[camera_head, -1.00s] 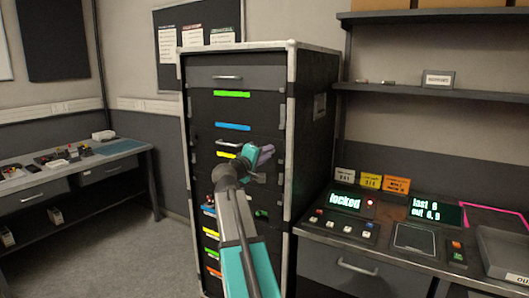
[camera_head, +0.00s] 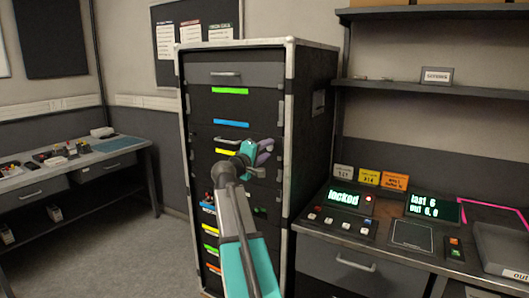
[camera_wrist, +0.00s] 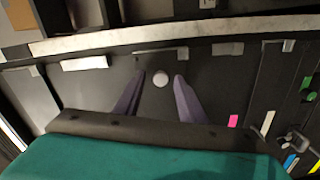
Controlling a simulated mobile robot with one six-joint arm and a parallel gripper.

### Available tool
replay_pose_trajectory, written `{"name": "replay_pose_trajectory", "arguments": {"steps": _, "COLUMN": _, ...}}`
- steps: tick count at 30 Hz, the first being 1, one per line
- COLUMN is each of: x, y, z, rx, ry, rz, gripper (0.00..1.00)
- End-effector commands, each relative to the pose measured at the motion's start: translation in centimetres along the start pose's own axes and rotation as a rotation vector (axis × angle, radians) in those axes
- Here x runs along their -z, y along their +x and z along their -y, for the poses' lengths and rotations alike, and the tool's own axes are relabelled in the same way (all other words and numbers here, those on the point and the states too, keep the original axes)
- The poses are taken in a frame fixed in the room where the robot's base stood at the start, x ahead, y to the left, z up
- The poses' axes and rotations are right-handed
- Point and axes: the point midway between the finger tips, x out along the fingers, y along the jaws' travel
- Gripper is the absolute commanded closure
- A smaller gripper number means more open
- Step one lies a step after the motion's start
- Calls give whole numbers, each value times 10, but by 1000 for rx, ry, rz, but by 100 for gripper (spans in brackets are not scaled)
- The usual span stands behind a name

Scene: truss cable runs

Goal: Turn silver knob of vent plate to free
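The silver knob (camera_wrist: 160,80) is a small round pale disc on a dark flat panel, which I take to be the vent plate (camera_wrist: 210,95). My gripper (camera_wrist: 160,76) is open, with one purple finger on each side of the knob and a gap visible on both sides. I cannot tell how far the fingertips are from the panel. In the head view my gripper (camera_head: 265,149) is at the front of the tall black rack (camera_head: 228,100), at mid height. There the arm and gripper hide the knob.
A drawer handle (camera_head: 226,77) and several coloured label strips are on the rack front. A console (camera_head: 345,205) with a "locked" display stands to the right. A workbench (camera_head: 75,160) is at the left. The floor between bench and rack is clear.

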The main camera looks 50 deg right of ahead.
Motion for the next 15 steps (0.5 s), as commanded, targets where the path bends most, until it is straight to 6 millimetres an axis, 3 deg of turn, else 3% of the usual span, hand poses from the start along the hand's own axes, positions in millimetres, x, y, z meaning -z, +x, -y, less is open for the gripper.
{"name": "replay_pose_trajectory", "arguments": {"steps": 8, "x": 1, "y": -6, "z": 1, "rx": 1, "ry": 1, "rz": -3, "gripper": 63}}
{"name": "replay_pose_trajectory", "arguments": {"steps": 15, "x": 0, "y": -28, "z": 1, "rx": 1, "ry": 1, "rz": -4, "gripper": 63}}
